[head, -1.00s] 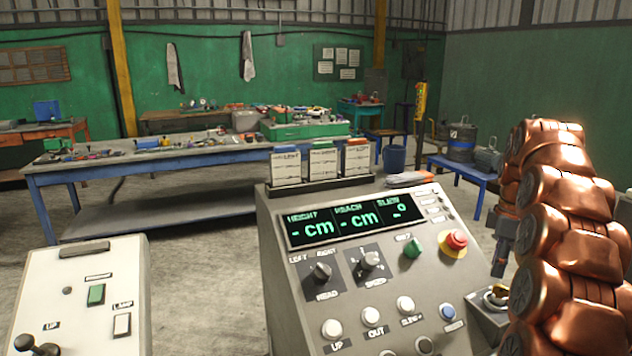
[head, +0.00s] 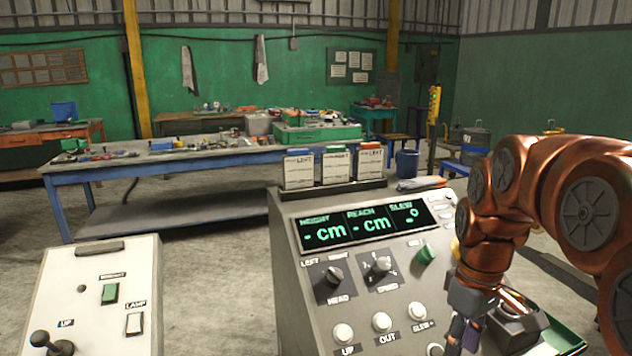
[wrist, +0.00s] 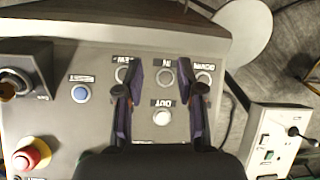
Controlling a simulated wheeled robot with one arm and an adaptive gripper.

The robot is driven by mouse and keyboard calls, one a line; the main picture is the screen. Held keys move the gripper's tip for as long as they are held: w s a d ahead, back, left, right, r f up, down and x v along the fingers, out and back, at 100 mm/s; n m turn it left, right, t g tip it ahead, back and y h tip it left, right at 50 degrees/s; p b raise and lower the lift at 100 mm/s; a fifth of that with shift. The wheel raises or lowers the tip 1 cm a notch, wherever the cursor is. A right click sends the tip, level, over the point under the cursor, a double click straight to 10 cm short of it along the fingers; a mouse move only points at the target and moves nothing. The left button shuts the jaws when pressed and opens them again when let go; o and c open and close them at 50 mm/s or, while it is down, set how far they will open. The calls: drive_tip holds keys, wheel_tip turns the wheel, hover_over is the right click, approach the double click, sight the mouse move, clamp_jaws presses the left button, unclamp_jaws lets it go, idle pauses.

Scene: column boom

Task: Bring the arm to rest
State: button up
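My arm is copper-coloured and curves in from the right side of the head view. My gripper (head: 462,332) hangs at its end, low over the right part of the grey control console (head: 290,240). In the wrist view my gripper (wrist: 160,105) has its two dark purple fingers spread wide apart, with nothing between them. The camera looks down on the console face, and the white OUT button (wrist: 162,117) shows in the gap between the fingers. Whether the fingertips touch the panel I cannot tell.
A red stop knob (wrist: 30,153) and a blue button (wrist: 81,93) lie left of the fingers in the wrist view. A white control box (head: 100,290) stands left of the console. A long blue workbench (head: 60,190) stands behind. Open floor lies between.

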drive_tip(key=s+a+f+m, duration=0.2)
drive_tip(key=s+f+m, duration=0.1)
drive_tip(key=s, duration=0.7)
drive_tip(key=s+a+f+m, duration=0.2)
drive_tip(key=s+f, duration=0.3)
drive_tip(key=s, duration=0.5)
drive_tip(key=shift+s+a+f+m+g, duration=0.25)
drive_tip(key=shift+s+a+m+g, duration=0.15)
drive_tip(key=shift+a, duration=0.4)
drive_tip(key=shift+a, duration=0.1)
